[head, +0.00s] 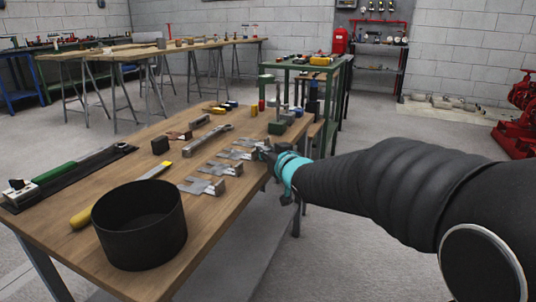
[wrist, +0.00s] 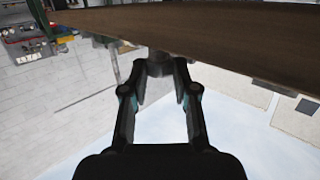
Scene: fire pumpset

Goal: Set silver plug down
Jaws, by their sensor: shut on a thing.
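My gripper (head: 270,158) is at the right edge of the wooden workbench (head: 215,222) in the head view, close to the row of silver bracket-like pieces. In the wrist view my gripper (wrist: 160,78) has its two fingers closed around a small grey, rounded piece, the silver plug (wrist: 159,64), at the fingertips. The plug looks dark there, and most of it is hidden by the fingers. The bench edge (wrist: 215,45) runs just past the fingertips. I cannot tell whether the plug touches the bench.
A black round pot (head: 140,232) stands at the bench's near end. Several silver metal pieces (head: 203,187) lie along its right side. Bare wood shows near the front right.

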